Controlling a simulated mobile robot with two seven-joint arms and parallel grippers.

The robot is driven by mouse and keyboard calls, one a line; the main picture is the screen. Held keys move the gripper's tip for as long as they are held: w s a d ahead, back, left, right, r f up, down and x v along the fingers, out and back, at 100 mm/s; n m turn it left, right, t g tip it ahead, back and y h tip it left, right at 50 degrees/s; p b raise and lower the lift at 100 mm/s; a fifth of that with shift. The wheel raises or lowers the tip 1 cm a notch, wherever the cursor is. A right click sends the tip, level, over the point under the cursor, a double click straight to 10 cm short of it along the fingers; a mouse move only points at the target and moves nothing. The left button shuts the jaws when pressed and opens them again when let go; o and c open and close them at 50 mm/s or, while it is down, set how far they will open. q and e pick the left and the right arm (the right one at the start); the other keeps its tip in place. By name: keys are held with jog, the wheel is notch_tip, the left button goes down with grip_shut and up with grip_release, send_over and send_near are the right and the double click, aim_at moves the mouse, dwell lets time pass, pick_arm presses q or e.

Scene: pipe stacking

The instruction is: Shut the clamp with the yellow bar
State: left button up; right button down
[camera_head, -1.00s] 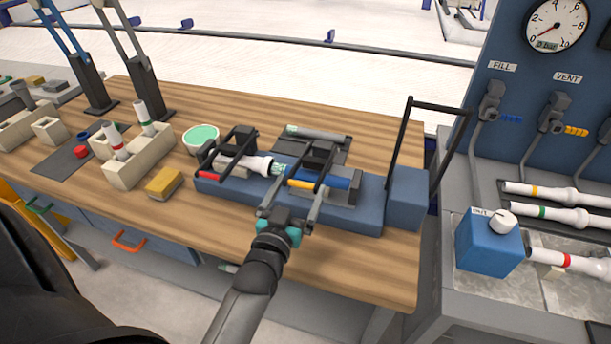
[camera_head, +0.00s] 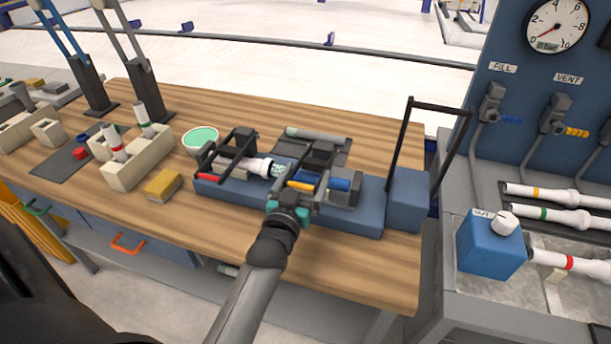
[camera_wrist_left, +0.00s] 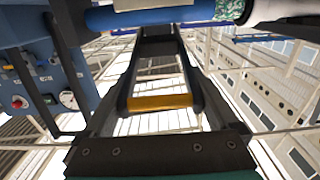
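The clamp's yellow bar (camera_head: 300,185) is at the near end of a dark frame, on the right part of the blue fixture (camera_head: 347,213). A blue pipe piece (camera_head: 340,184) lies behind the bar, and a white pipe with a speckled teal end (camera_head: 258,167) lies to its left. My left gripper (camera_head: 299,191) is at the bar from the front. In the left wrist view the yellow bar (camera_wrist_left: 160,102) lies across between my spread fingers; I cannot tell if they touch it. My right gripper is not in view.
A second clamp with a red bar (camera_head: 211,177) is on the fixture's left. A tall black handle (camera_head: 439,105) rises at its right end. A yellow block (camera_head: 163,183), a teal-topped dish (camera_head: 200,138) and cream pipe holders (camera_head: 140,164) stand to the left. The table front is clear.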

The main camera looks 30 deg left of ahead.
pick_arm(q)
grip_shut()
jog(key=f+t+b, duration=0.1)
jog(key=f+b, duration=0.1)
jog(key=b, duration=0.1)
jog(key=shift+s, duration=0.2)
jog(key=shift+f+b, duration=0.4)
jog(key=shift+f, duration=0.1)
jog(key=shift+s+f, duration=0.1)
jog(key=shift+f, duration=0.35)
jog(key=shift+o, duration=2.1)
grip_release()
jog(key=shift+r, duration=0.15)
jog(key=shift+d, duration=0.1)
jog(key=p+v, duration=0.2)
jog(key=v, duration=1.3)
